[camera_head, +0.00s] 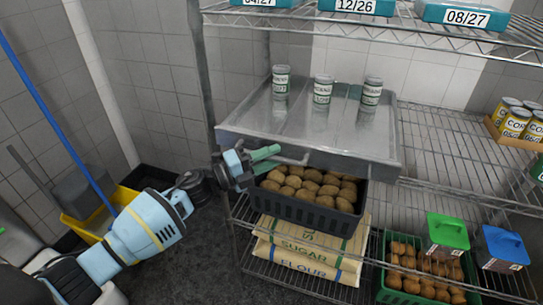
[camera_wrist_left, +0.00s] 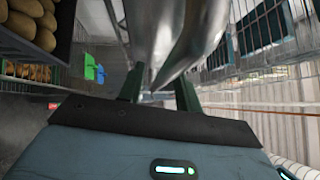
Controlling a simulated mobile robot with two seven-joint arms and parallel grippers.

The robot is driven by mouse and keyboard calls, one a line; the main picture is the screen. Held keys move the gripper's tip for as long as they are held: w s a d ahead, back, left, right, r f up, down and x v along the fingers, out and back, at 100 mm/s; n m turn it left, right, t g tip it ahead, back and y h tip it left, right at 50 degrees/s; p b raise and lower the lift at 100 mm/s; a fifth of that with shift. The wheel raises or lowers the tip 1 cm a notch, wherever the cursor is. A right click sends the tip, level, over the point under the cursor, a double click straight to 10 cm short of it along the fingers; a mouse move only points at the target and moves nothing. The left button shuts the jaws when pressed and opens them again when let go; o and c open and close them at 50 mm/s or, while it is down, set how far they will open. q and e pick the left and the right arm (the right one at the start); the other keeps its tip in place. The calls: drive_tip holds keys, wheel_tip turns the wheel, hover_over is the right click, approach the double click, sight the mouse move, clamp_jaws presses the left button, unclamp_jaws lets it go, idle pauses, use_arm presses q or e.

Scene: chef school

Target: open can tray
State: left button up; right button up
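The can tray (camera_head: 238,119) is a wide grey metal tray on the middle level of the wire rack in the head view. Three upright cans stand on it: left (camera_head: 281,83), middle (camera_head: 323,89) and right (camera_head: 371,92). A metal handle (camera_head: 292,160) sits low on its front face. My left gripper (camera_head: 268,158) is at the left end of this handle, its green fingers pointing right. In the left wrist view the fingers (camera_wrist_left: 158,88) are apart, with shiny metal between and beyond them; firm contact is not clear. My right gripper is out of view.
A dark crate of potatoes (camera_head: 312,211) sits right below the tray. Sugar and flour sacks (camera_head: 305,255), a green crate (camera_head: 392,297) and green (camera_head: 447,233) and blue (camera_head: 503,247) containers are lower. Corn cans (camera_head: 515,122) stand at right. A yellow mop bucket (camera_head: 85,222) is at left.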

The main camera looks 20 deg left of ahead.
use_arm(q)
drive_tip(key=shift+w+d, duration=0.2)
drive_tip(key=shift+d, duration=0.1)
clamp_jaws()
drive_tip(key=shift+s, duration=0.15)
